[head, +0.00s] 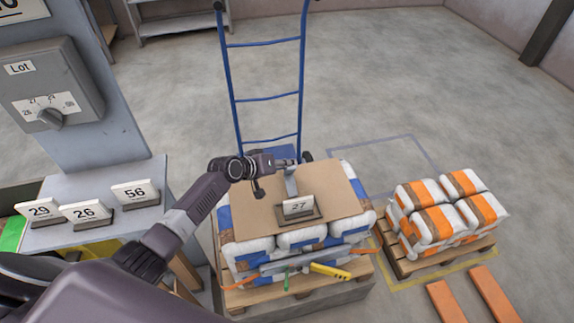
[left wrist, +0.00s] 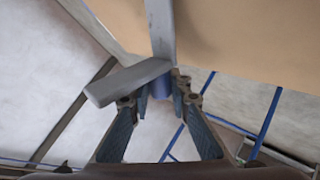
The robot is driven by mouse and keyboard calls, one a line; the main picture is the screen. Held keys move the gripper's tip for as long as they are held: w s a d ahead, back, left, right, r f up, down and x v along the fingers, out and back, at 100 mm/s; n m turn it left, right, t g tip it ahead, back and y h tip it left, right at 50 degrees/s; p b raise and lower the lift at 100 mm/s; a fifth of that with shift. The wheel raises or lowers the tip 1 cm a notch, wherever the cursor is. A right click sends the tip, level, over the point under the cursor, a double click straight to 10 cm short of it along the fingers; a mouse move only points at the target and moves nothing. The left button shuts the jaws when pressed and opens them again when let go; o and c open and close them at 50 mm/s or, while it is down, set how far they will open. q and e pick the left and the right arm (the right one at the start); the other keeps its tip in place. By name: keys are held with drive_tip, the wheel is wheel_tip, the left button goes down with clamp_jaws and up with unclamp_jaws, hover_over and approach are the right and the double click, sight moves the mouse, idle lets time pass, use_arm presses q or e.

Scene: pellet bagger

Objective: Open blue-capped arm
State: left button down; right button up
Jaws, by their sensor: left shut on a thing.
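My left gripper (head: 303,159) reaches in from the left, above the far edge of a brown cardboard sheet (head: 245,214) on a stack of bags. It is shut on a grey metal arm (head: 291,183), which runs from the fingers toward the sheet. In the left wrist view the grey arm (left wrist: 160,28) comes down between the fingers (left wrist: 160,95), with a flat grey piece (left wrist: 125,82) beside it. A small blue part shows at the fingertips, probably the arm's cap, but the fingers cover most of it. My right gripper is not in view.
The stack carries a sign "27" (head: 298,207). Orange, green and yellow (head: 330,271) parts stick out at its front. A blue hand truck (head: 268,98) stands behind. A pallet of orange-white bags (head: 440,212) is right. Signs (head: 136,193) stand on the left table.

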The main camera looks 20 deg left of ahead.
use_arm(q)
drive_tip(key=shift+a+f, duration=0.15)
drive_tip(key=shift+f, duration=0.05)
drive_tip(key=c, duration=2.1)
unclamp_jaws()
drive_tip(key=o, duration=0.3)
drive_tip(key=shift+w, duration=0.15)
drive_tip(key=shift+o, duration=0.2)
drive_tip(key=v, duration=1.2)
drive_tip(key=shift+f, duration=0.15)
